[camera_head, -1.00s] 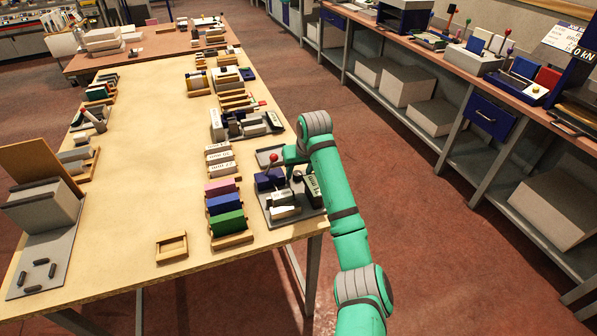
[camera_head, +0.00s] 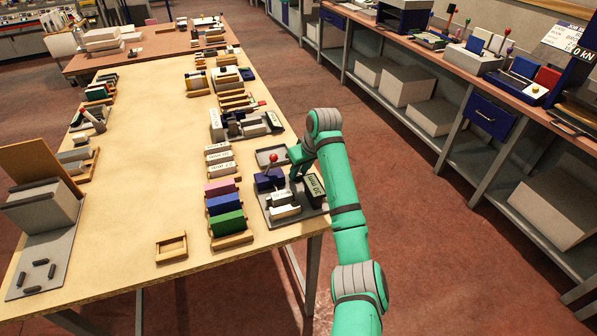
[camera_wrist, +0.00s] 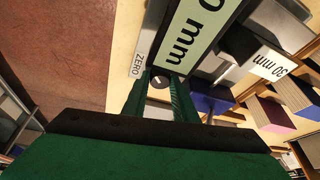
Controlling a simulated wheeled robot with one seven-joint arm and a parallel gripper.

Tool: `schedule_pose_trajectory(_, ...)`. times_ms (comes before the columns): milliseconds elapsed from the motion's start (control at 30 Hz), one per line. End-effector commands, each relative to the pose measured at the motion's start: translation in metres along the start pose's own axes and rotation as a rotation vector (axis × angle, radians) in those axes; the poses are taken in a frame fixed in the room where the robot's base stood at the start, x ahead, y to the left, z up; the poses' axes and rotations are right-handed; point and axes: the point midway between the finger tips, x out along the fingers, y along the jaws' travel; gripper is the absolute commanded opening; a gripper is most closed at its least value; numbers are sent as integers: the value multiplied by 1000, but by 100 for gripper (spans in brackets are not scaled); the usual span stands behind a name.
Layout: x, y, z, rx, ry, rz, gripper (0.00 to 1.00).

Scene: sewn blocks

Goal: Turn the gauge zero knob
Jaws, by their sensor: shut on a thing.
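The gauge has a pale display reading "30 mm" (camera_head: 316,187) and stands on a dark plate at the table's right edge. In the wrist view its display (camera_wrist: 200,30) is large and cut off by the top edge. A "ZERO" label (camera_wrist: 138,62) sits beside it. The small dark zero knob (camera_wrist: 159,82) lies between my fingertips. My gripper (camera_wrist: 160,88) is shut on the knob, one green finger on each side. In the head view my gripper (camera_head: 296,174) is low by the gauge, and the knob is hidden there.
A red-topped lever (camera_head: 273,160) on a blue block stands just left of the gauge, with white blocks (camera_head: 285,211) in front. A grey tray (camera_head: 270,156) lies behind. Pink, blue and green blocks (camera_head: 226,204) stand to the left.

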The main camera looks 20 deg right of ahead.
Motion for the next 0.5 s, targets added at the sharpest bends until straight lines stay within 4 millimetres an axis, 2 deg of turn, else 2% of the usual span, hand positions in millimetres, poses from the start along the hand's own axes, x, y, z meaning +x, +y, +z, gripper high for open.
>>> schedule_pose_trajectory(300, 0, -2, -6, -160, 1, -61, 3)
schedule_pose_trajectory(500, -1, 2, -4, -200, 0, -79, 3)
